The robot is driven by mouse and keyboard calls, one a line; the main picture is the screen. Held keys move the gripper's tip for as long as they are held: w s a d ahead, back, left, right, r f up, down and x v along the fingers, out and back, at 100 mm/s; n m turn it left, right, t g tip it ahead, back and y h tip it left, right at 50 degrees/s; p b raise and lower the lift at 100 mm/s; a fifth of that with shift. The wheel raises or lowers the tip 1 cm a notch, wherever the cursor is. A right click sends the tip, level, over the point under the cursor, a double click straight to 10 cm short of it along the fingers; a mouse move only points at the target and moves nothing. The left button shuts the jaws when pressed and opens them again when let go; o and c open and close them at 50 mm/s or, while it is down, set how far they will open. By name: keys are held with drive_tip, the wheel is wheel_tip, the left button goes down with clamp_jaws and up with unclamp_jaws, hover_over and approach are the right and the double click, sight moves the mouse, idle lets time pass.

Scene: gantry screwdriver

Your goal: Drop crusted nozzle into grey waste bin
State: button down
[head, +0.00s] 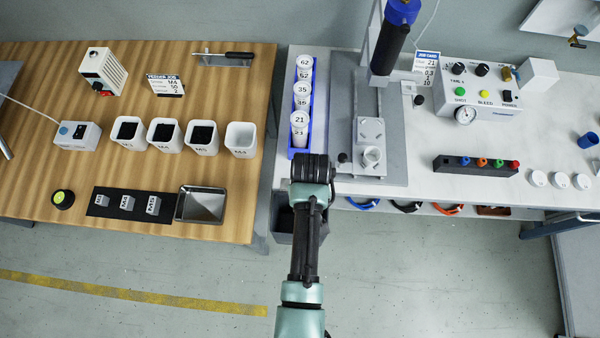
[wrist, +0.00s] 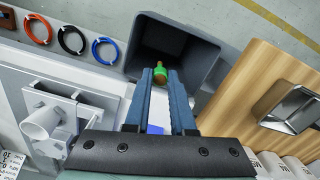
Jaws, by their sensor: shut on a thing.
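The crusted nozzle (wrist: 160,74) is green with a brown-orange tip and sits between my gripper's fingertips. My gripper (wrist: 160,80) is shut on it, and the tip points away from the fingers. The grey waste bin (wrist: 205,52) is open, and its dark mouth lies behind the nozzle in the wrist view. I cannot tell the height of the nozzle over the bin. In the head view the bin (head: 283,228) shows low in the gap between the tables, partly hidden by my arm. There my gripper (head: 312,168) is seen from above, and the nozzle is hidden.
A blue rack (head: 291,137) of numbered white containers stands just beyond my gripper. The dispenser stand (head: 395,150) is to the right. The wooden table (head: 130,225) with a metal tray (head: 202,206) is to the left. Coloured rings (wrist: 72,40) hang by the white table's edge.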

drive_tip(key=shift+f+b, duration=2.1)
drive_tip(key=shift+f, duration=0.3)
drive_tip(key=c, duration=0.7)
unclamp_jaws()
wheel_tip(320, 180, up, 13)
drive_tip(key=shift+r+p, duration=0.1)
drive_tip(key=shift+p, duration=0.55)
